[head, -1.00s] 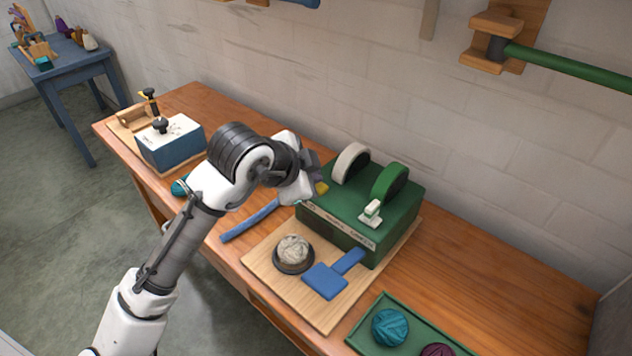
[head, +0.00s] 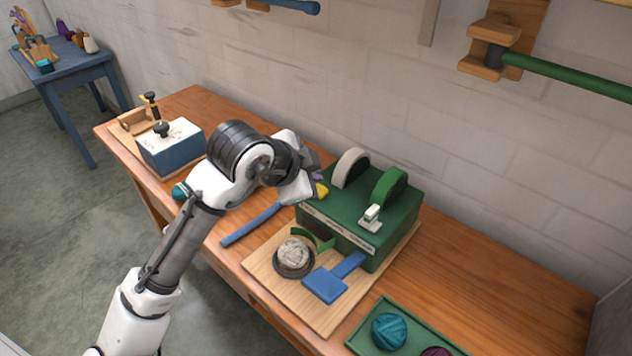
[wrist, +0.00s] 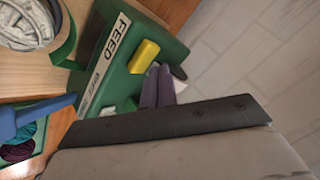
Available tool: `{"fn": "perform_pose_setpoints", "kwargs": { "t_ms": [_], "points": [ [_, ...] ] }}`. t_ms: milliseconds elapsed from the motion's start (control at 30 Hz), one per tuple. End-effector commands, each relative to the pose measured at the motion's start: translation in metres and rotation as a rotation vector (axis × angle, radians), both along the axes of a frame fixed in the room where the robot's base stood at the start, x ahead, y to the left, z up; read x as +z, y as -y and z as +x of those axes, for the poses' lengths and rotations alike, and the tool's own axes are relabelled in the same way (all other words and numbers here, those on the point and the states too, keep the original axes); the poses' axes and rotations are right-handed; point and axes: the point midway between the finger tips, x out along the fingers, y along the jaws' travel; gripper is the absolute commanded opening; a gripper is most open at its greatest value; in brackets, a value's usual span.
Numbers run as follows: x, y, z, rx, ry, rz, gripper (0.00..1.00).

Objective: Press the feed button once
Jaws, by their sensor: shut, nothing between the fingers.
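The green machine (head: 350,228) stands on the bench with a white strip of lettering. A yellow button (head: 322,191) sits on its left end, and in the wrist view the button (wrist: 143,55) is beside a FEED label (wrist: 116,37). My gripper (head: 318,178) is shut and empty, close to the button. In the wrist view my fingertips (wrist: 158,72) are just beside the button, seemingly a small gap away. A green band (head: 318,240) sticks out of the machine's front and curves beside the pale wool skein (head: 293,251), which sits in a dark round holder.
A blue paddle (head: 325,284) lies in front of the machine on a wooden board (head: 321,317). A green tray (head: 366,340) with teal and purple balls is at the front. A blue-sided box (head: 172,152) stands at the left. The bench right of the machine is clear.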

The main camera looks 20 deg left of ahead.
Motion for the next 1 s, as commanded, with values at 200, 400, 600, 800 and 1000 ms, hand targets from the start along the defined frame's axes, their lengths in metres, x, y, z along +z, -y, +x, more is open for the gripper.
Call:
{"fn": "perform_pose_setpoints", "kwargs": {
  "t_ms": [200, 400, 600, 800, 1000],
  "points": [
    [0.003, 0.000, 0.000, 0.001, 0.000, -0.001, 0.00],
    [0.005, 0.000, 0.000, 0.000, 0.000, 0.000, 0.00],
    [0.020, 0.000, 0.000, 0.000, 0.001, 0.000, 0.00],
    [0.041, 0.000, 0.000, -0.001, 0.001, -0.001, 0.00],
    [0.055, 0.000, 0.000, 0.000, 0.000, -0.001, 0.00]
  ]
}}
